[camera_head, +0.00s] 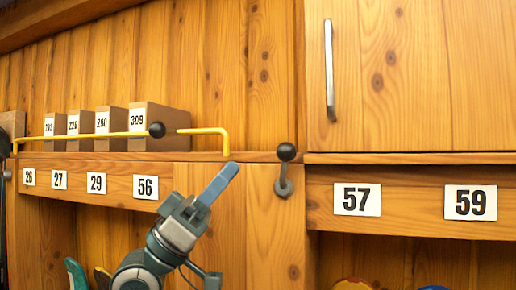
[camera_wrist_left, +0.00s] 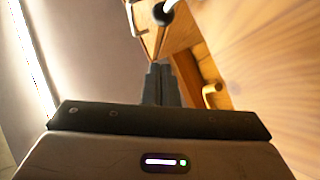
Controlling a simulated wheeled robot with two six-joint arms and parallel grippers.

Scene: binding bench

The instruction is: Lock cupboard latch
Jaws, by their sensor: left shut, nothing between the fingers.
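A latch lever (camera_head: 284,170) with a dark ball knob stands upright on the wooden panel, its round pivot at the bottom. The cupboard door (camera_head: 400,75) is at the upper right with a vertical metal handle (camera_head: 329,70); it looks closed. My left gripper (camera_head: 228,172) is shut and empty, its blue fingers pointing up and right, to the left of the lever and apart from it in the picture. In the left wrist view the closed fingertips (camera_wrist_left: 160,72) point towards a dark ball knob (camera_wrist_left: 162,14) on a pale rod. My right gripper is not in view.
A yellow rail (camera_head: 80,137) with a dark ball knob (camera_head: 157,130) runs before several numbered boxes (camera_head: 160,114) on the shelf. Coloured objects (camera_head: 352,285) show at the bottom edge.

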